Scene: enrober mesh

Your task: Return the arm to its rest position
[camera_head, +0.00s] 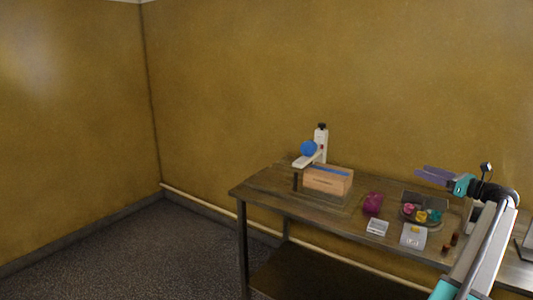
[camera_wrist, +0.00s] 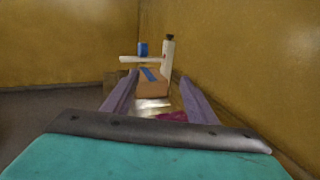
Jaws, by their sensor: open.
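My gripper (camera_head: 431,175) is at the right in the head view, held above the table and pointing left. In the wrist view its two purple fingers (camera_wrist: 157,97) stand wide apart with nothing between them that they touch. My arm rises from the lower right corner of the head view and bends at the top toward the gripper. The gripper is apart from the things on the table.
The table (camera_head: 262,189) bears a wooden box (camera_head: 328,181) with a blue strip, a white device with a blue part (camera_head: 321,142), a magenta object (camera_head: 373,203), a white square item (camera_head: 377,227), a tray of coloured pieces (camera_head: 421,216) and a pale container (camera_head: 413,237). Floor at left is clear.

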